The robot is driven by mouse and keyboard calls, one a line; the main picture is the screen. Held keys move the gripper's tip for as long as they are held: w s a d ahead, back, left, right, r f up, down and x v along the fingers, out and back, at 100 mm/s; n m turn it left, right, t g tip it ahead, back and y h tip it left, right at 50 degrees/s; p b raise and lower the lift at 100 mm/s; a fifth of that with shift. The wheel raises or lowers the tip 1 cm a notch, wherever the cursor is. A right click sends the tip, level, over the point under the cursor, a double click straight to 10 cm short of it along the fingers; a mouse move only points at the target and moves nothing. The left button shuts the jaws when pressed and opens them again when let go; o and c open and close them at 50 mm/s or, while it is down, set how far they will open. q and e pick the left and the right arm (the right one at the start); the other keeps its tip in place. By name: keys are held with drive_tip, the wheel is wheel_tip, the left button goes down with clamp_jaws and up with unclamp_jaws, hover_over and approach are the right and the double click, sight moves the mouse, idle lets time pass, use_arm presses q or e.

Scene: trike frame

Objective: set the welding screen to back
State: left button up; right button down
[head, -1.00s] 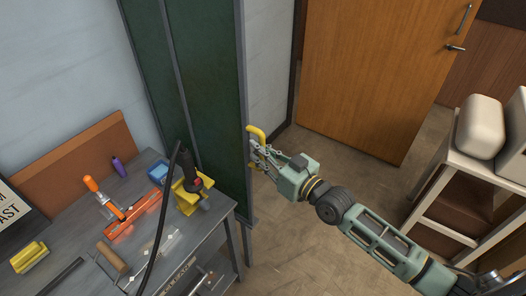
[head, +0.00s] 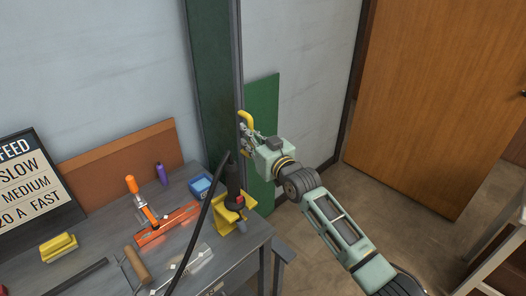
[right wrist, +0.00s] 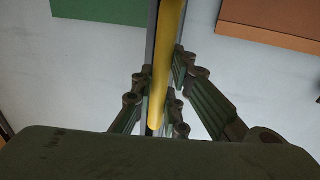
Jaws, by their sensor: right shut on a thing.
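The welding screen (head: 208,70) is a tall dark green panel in a grey frame. It stands behind the right end of the workbench, against or near the pale wall, and looks narrow from here. Its yellow handle (head: 244,117) is on the right-hand frame post. My right gripper (head: 249,137) is shut on this handle. In the right wrist view the yellow handle (right wrist: 165,60) runs upright between the fingers, in front of the grey post. The handle's lower part is hidden by the gripper in the head view. My left gripper is not in view.
The workbench (head: 95,210) holds an orange tool (head: 168,224), a yellow vise-like block (head: 230,215), a black-cabled tool and a sign board (head: 35,185). A green wall panel (head: 263,105) is right of the screen. A wooden door (head: 440,90) stands right; floor between is clear.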

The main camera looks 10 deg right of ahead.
drive_tip(key=shift+w+a, duration=0.35)
drive_tip(key=shift+w, duration=0.05)
drive_tip(key=shift+w+a+r, duration=0.1)
drive_tip(key=shift+r, duration=0.05)
drive_tip(key=c, duration=1.7)
unclamp_jaws()
drive_tip(key=shift+w+a, duration=0.15)
drive_tip(key=v, duration=1.2)
